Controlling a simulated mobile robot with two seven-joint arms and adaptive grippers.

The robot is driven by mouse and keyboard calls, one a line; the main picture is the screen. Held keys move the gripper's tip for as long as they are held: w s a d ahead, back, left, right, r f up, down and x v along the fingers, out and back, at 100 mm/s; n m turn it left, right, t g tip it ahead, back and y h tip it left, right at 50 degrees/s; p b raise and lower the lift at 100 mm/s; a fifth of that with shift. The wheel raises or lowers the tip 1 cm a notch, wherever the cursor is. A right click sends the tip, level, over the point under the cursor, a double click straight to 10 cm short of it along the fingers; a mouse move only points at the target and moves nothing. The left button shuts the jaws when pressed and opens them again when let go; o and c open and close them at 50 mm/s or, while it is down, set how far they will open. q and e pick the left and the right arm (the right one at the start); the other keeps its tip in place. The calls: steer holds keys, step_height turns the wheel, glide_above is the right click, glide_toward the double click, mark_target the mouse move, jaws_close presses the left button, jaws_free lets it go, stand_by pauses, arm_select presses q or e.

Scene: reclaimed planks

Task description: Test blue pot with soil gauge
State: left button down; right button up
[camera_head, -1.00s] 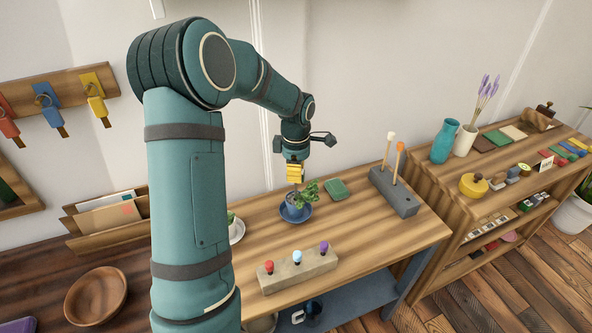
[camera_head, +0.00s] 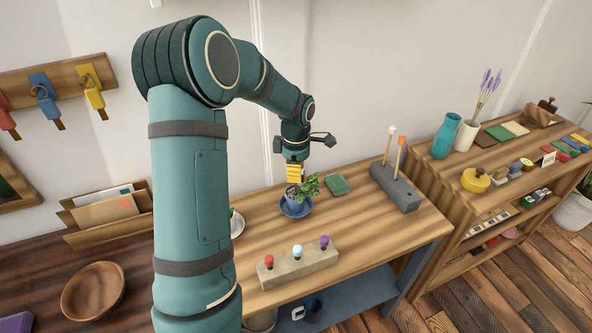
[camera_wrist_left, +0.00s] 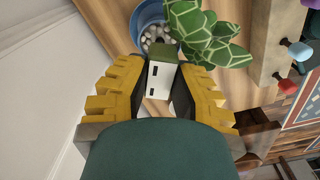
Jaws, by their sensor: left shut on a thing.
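The blue pot (camera_head: 291,201) with a leafy green plant stands on a blue saucer (camera_head: 297,212) on the wooden bench. In the left wrist view the pot (camera_wrist_left: 144,14) shows pale pebbles inside its rim. My left gripper (camera_head: 295,180), with yellow fingers, points down just above the pot. In the left wrist view the gripper (camera_wrist_left: 162,82) is shut on a small white and green block, seemingly the soil gauge (camera_wrist_left: 161,78). The gauge is over the pebbles beside the leaves. Its lower end is hidden, so I cannot tell whether it enters the soil. My right gripper is not in view.
A pale block with red, blue and purple knobs (camera_head: 298,268) lies in front of the pot. Another plant on a white saucer (camera_head: 238,226) is partly behind my arm.

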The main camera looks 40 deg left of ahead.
arm_select(q)
steer(key=shift+f, duration=1.2)
steer(key=c, duration=0.9)
jaws_free()
steer(key=shift+o, duration=0.2)
step_height(320, 180, up, 12)
steer(key=shift+r, duration=0.1)
